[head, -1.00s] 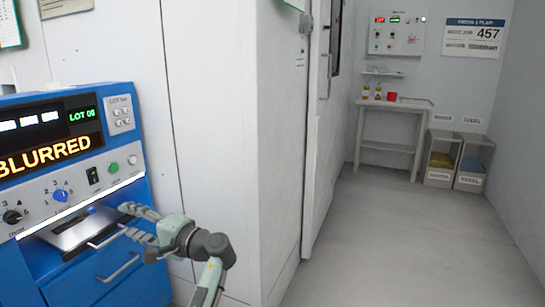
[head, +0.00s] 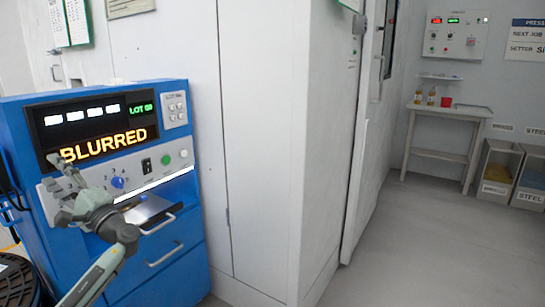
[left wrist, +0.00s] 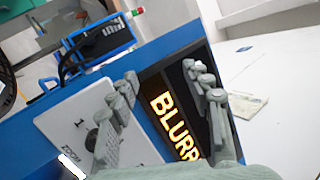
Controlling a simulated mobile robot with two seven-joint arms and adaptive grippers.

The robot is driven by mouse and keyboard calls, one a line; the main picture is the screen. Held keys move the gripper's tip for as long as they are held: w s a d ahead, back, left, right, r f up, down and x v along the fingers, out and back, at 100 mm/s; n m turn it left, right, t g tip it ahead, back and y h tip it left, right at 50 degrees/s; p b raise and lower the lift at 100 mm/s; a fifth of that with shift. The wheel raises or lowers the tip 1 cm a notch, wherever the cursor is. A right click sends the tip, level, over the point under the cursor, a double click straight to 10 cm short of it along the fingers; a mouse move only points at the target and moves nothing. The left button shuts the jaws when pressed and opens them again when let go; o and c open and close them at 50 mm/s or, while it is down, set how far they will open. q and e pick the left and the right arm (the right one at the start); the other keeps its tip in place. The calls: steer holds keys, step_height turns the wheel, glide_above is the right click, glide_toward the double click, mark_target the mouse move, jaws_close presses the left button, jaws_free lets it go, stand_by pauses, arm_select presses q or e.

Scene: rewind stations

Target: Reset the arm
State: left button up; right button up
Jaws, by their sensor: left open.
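A blue machine (head: 105,290) stands at the left in the head view. Its dark display (head: 105,128) reads BLURRED in orange and LOT in green; the display also shows in the left wrist view (left wrist: 172,125). Its grey panel has a blue knob (head: 117,182), a black switch (head: 146,165), and green and white buttons. My left gripper (head: 62,172) is open in front of the panel's left end. In the left wrist view, its fingers (left wrist: 165,88) straddle the panel-display border, and a dark knob (left wrist: 92,140) is partly behind one finger. My right gripper is out of view.
A metal tray (head: 145,210) juts from the machine below the panel, with a drawer handle (head: 165,254) beneath. A white cabinet (head: 265,150) stands right beside it. A small table (head: 440,155) and bins (head: 495,170) stand far right. The floor between is clear.

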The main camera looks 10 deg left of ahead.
arm_select(q)
steer(key=s+f+m+t+h, duration=0.3)
steer(key=f+h, duration=0.5)
steer(key=f, duration=1.5)
steer(key=s+d+f+n+g+h, duration=0.1)
steer(key=s+d+f+h, duration=0.25)
steer(key=f, duration=0.35)
steer(key=s+d+f+g+h, duration=0.1)
steer(key=s+d+f+h, duration=0.1)
steer(key=s+f, duration=0.45)
steer(key=s+d+f+n+g+h, duration=0.2)
steer(key=s+d+f+h, duration=0.3)
steer(key=s+d+f, duration=0.45)
steer(key=s+d+f+h, duration=0.1)
steer(key=d+f, duration=0.1)
steer(key=d, duration=0.3)
steer(key=s+d+f+n+h, duration=0.1)
steer(key=d+f, duration=0.2)
steer(key=d, duration=0.3)
steer(key=s+d+f+n+g+h, duration=0.1)
steer(key=d+f, duration=0.1)
steer(key=d, duration=0.4)
steer(key=shift+f, duration=0.25)
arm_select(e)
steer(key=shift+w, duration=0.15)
arm_select(q)
steer(key=shift+s+h, duration=0.1)
steer(key=shift+h, duration=0.15)
